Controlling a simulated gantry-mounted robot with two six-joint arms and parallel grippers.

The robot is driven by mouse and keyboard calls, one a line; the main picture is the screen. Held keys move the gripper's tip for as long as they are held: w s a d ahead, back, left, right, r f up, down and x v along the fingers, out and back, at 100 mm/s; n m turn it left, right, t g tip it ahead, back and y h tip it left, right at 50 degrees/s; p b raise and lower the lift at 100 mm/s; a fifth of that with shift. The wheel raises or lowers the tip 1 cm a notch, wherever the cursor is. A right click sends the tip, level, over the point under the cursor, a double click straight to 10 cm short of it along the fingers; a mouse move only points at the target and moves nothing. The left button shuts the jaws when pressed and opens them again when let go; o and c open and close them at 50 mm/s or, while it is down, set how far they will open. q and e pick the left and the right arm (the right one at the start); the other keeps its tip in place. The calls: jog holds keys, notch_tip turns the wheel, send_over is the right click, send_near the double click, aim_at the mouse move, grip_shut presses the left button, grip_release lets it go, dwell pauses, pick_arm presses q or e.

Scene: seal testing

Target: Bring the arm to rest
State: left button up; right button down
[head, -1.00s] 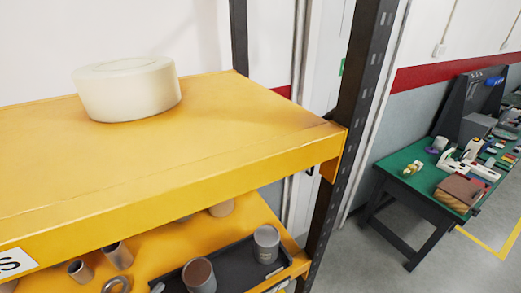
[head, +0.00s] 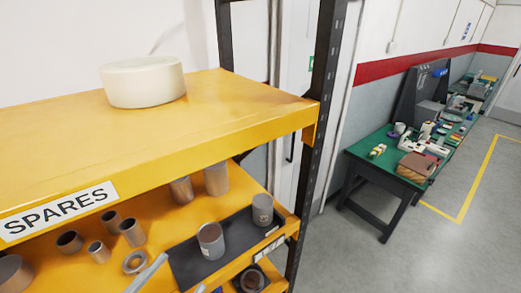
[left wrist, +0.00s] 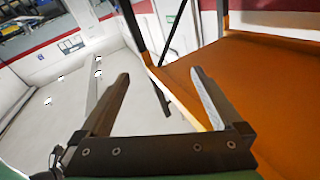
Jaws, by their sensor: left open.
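My left gripper (left wrist: 160,74) is open and empty in the left wrist view. Its two fingers stand wide apart, with the right finger in front of an orange shelf surface (left wrist: 260,85) and the left one in front of a pale floor or wall area. The rest of my left arm is out of that view. My right gripper is in neither view.
A yellow rack has an upper shelf (head: 150,135) with a white round block (head: 143,84). A dark post (head: 322,110) edges the rack. A green workbench (head: 365,152) stands beyond open floor.

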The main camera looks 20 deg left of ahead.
pick_arm(q)
jog(key=w+d+r+m+t+h, duration=0.1)
jog(key=d+r, duration=0.1)
jog(key=r, duration=0.5)
jog(key=w+d+r+m+t+h+p, duration=0.1)
jog(key=d+r+m+h, duration=0.1)
jog(key=r, duration=0.5)
jog(key=w+d+r+m+t+h, duration=0.1)
jog(key=d+r+t, duration=0.15)
jog(key=r, duration=0.55)
jog(key=s+a+r+n+t+y, duration=0.1)
jog(key=r+n+t+y, duration=0.1)
jog(key=r, duration=0.5)
jog(key=s+a+r+n+t+y, duration=0.1)
jog(key=a+r+n+t+y, duration=0.1)
jog(key=r+n+y, duration=0.3)
jog(key=shift+s+r+n, duration=0.4)
jog(key=shift+r+n, duration=0.4)
jog(key=shift+r, duration=0.3)
